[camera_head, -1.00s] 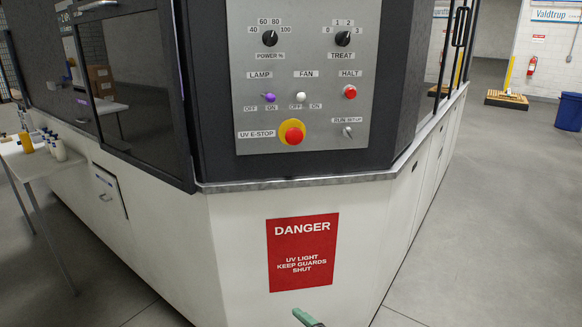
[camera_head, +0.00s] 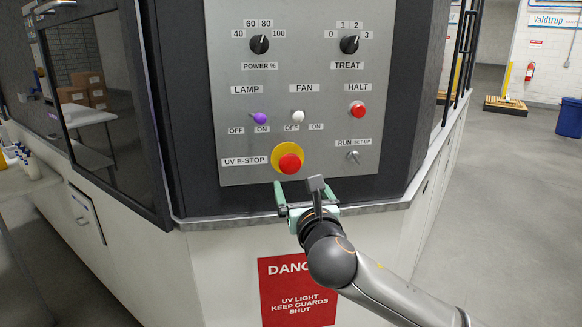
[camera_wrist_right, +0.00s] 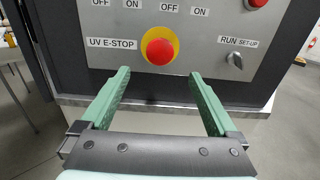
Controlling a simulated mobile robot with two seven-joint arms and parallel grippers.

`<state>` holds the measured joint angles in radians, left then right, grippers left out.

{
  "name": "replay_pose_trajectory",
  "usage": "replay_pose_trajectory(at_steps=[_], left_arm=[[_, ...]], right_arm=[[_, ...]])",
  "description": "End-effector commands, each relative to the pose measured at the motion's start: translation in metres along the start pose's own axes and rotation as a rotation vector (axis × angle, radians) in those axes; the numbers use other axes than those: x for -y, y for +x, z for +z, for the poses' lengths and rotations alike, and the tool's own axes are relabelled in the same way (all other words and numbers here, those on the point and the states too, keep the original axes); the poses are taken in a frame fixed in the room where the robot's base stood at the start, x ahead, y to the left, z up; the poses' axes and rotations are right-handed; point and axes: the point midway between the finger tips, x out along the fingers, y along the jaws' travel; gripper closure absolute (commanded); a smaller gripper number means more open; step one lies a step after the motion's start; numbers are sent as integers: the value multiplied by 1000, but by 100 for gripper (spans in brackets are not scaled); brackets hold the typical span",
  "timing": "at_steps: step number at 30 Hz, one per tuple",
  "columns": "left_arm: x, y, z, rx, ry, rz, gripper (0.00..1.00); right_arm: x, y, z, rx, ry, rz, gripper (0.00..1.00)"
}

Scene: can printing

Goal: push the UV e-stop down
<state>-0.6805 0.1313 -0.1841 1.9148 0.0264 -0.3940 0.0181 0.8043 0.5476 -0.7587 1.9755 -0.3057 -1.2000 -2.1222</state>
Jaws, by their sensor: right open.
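The UV e-stop (camera_head: 290,163) is a red mushroom button on a yellow disc, low on the grey control panel (camera_head: 223,100). Its label "UV E-STOP" is to its left. The button also shows in the right wrist view (camera_wrist_right: 159,51), ahead of the fingers and between them. My right gripper (camera_head: 297,186) is just below the button in the head view, with its green fingers spread and empty. In the right wrist view the right gripper (camera_wrist_right: 162,92) is open, its fingertips pointing towards the panel. I see no contact with the button. My left gripper is not in view.
Above the e-stop are the lamp switch (camera_head: 258,118), fan switch (camera_head: 297,116) and red halt button (camera_head: 358,110). The run/set-up switch (camera_head: 353,156) is to its right. A metal ledge (camera_head: 385,208) runs below the panel, above a red danger sign (camera_head: 297,312).

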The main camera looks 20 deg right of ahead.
Motion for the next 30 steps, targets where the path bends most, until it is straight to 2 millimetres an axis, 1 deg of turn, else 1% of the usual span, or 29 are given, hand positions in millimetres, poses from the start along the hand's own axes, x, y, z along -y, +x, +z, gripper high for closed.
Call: replay_pose_trajectory(at_steps=[1, 6, 15, 21, 25, 30], left_arm=[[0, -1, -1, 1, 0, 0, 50], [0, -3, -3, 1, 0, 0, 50], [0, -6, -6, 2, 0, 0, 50], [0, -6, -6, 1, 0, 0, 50], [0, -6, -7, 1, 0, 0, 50], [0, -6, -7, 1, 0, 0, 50]], right_arm=[[0, 9, 1, -1, 2, -2, 5], [0, 37, 1, -2, 3, -2, 5], [0, 81, 1, -1, 4, 0, 5], [0, 97, 0, 0, 4, 0, 5], [0, 101, 0, -1, 4, 0, 5], [0, 102, 0, 0, 4, 1, 5]])
